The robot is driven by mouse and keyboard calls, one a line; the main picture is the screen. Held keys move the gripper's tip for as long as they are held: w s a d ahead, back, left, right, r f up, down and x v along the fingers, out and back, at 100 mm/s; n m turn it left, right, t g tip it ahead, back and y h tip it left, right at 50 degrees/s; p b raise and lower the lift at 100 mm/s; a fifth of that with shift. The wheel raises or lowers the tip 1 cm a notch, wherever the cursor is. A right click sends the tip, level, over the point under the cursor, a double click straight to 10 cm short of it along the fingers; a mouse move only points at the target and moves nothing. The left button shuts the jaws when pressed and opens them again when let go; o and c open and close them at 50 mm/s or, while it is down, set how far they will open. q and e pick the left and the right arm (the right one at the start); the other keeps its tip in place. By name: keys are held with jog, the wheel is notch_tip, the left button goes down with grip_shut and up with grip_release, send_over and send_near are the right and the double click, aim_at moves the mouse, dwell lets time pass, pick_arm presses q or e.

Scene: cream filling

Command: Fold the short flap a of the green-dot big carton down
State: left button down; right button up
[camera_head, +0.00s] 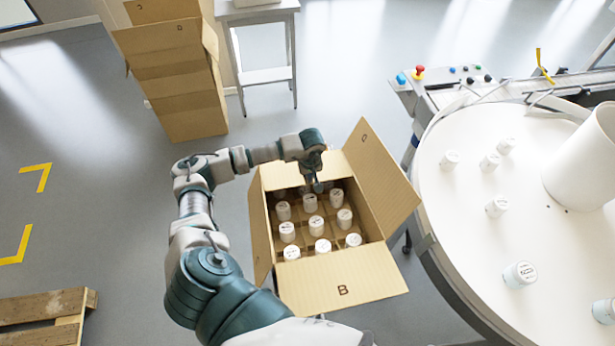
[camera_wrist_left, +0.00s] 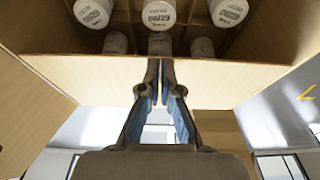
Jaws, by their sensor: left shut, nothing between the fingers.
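The open big carton (camera_head: 262,225) stands in the middle of the head view with white capped containers (camera_head: 310,203) inside. Its near flap, marked B (camera_head: 340,280), lies folded outward, and the flap marked D (camera_head: 380,170) stands out to the right. A pale far flap (camera_head: 283,175), partly hidden by my arm, is at the far end; its letter does not show. My left gripper (camera_head: 318,187) is shut and empty at that far end, above the far containers. In the left wrist view my left gripper (camera_wrist_left: 160,68) points across a pale cardboard panel (camera_wrist_left: 90,75); contact is unclear. No green dot shows.
A round white table (camera_head: 450,200) with several white containers stands close on the right. Tall cartons (camera_head: 185,80) stand at the back left beside a small table (camera_head: 262,75). A wooden pallet (camera_head: 45,305) lies at the lower left. The floor between is clear.

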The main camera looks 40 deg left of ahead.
pick_arm(q)
jog(key=shift+d+r+p, duration=0.4)
jog(key=shift+d+r, duration=0.15)
jog(key=shift+a, duration=0.3)
jog(key=r, duration=0.1)
jog(key=r+p, duration=0.1)
jog(key=r, duration=0.1)
jog(key=r+p, duration=0.1)
jog(key=shift+w+r, duration=0.25)
jog(key=shift+w, duration=0.05)
jog(key=s+d+r, duration=0.2)
jog(key=d+r, duration=0.1)
jog(key=r, duration=0.5)
jog(key=shift+s+b, duration=0.3)
pick_arm(e)
jog(key=s, duration=0.3)
jog(key=s+f, duration=0.1)
jog(key=s, duration=0.1)
jog(key=shift+s+d, duration=0.3)
jog(key=shift+s, duration=0.05)
